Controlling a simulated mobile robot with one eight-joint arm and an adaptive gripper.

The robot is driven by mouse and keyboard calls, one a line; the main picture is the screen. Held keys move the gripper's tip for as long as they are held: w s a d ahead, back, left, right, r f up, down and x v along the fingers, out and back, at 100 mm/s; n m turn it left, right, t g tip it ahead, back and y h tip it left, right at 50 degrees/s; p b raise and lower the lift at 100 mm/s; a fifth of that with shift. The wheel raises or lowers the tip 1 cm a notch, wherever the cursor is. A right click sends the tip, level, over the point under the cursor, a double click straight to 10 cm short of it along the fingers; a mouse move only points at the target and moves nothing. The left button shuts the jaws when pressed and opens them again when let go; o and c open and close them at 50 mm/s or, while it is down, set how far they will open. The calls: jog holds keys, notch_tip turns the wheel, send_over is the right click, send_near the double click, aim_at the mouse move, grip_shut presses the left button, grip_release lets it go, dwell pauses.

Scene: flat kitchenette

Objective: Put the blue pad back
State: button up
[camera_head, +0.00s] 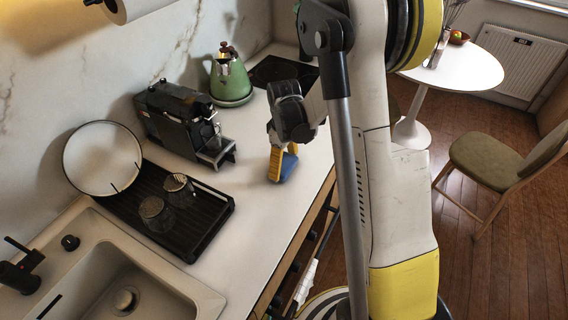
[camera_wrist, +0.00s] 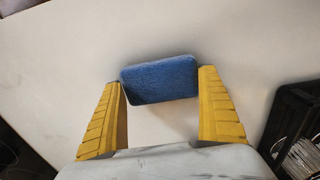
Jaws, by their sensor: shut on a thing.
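The blue pad (camera_wrist: 160,79) is a small rounded block with a fuzzy surface. In the wrist view it sits between the two yellow fingers of my gripper (camera_wrist: 163,88), which are shut on its short ends. In the head view the pad (camera_head: 289,168) shows beside the yellow fingers of my gripper (camera_head: 282,165), low over the white counter near its front edge. I cannot tell whether the pad touches the counter. My wrist and arm hide part of the counter behind it.
A black coffee machine (camera_head: 182,122) stands left of my gripper. A dark drying rack (camera_head: 214,222) holds two glasses and a plate (camera_head: 103,158) beside the sink (camera_head: 90,285). A green kettle (camera_head: 231,78) stands farther back. The counter (camera_head: 258,215) in front of the pad is clear.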

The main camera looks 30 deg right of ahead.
aim_at(284, 164)
jog(key=o, duration=1.1)
notch_tip(284, 164, up, 12)
jog(key=p, duration=0.3)
jog(key=s+a+r+m+t, duration=0.3)
jog(key=s+a+r, duration=0.2)
jog(key=s, duration=0.4)
jog(key=s+a+r+m+t, duration=0.3)
jog(key=s+a+r+t, duration=0.1)
jog(key=s+a+r, duration=0.2)
jog(key=s+r, duration=0.1)
jog(key=s, duration=0.1)
jog(key=shift+s+m, duration=0.4)
jog(key=shift+f, duration=0.1)
notch_tip(284, 164, down, 8)
jog(key=b, duration=0.8)
jog(key=shift+b, duration=0.3)
